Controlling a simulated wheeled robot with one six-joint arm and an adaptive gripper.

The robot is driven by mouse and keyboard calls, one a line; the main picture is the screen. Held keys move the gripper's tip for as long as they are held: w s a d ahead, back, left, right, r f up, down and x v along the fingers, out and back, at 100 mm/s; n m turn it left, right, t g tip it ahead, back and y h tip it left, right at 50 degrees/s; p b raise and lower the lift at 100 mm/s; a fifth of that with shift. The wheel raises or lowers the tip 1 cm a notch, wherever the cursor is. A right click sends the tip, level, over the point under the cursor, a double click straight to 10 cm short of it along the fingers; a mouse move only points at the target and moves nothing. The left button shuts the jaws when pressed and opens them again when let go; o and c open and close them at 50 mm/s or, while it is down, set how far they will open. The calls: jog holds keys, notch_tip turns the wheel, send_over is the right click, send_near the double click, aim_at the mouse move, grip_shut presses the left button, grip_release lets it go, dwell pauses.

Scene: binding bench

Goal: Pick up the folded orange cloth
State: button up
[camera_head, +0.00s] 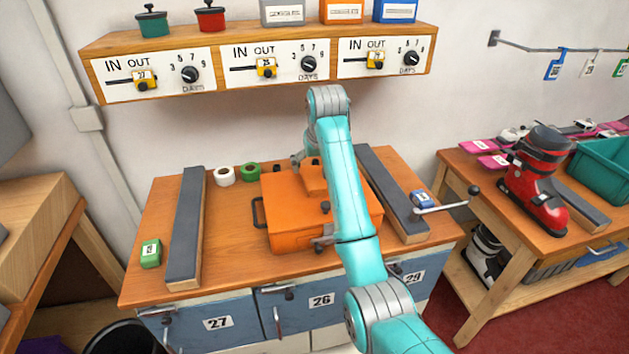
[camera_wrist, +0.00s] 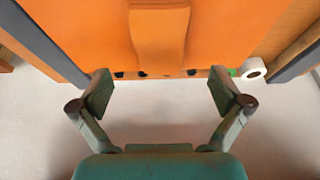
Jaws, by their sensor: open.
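A small folded orange piece, which looks like the cloth (camera_head: 313,177), lies on top of a flat orange case (camera_head: 290,212) on the bench. The arm covers its right side in the head view. In the wrist view the orange piece (camera_wrist: 160,35) shows as a raised strip at the top middle, on the same-coloured case (camera_wrist: 95,30). My gripper (camera_wrist: 161,77) is open, its two fingers wide apart and nothing between them. The piece lies beyond the fingertips, toward the top of the wrist view. In the head view my gripper is mostly hidden by the arm.
Long dark-topped bars (camera_head: 186,225) and (camera_head: 390,190) flank the case. White tape (camera_head: 225,176) and green tape (camera_head: 251,172) sit behind it. A green block (camera_head: 151,253) is at left, a small blue item (camera_head: 422,199) at right. A shelf with dials (camera_head: 260,65) hangs above.

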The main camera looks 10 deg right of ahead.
aim_at(314, 176)
jog(key=shift+x, duration=2.55)
jog(key=shift+w, duration=0.1)
jog(key=shift+f, duration=0.3)
jog(key=c, duration=1.2)
notch_tip(314, 176, up, 11)
jog(key=shift+f, duration=0.2)
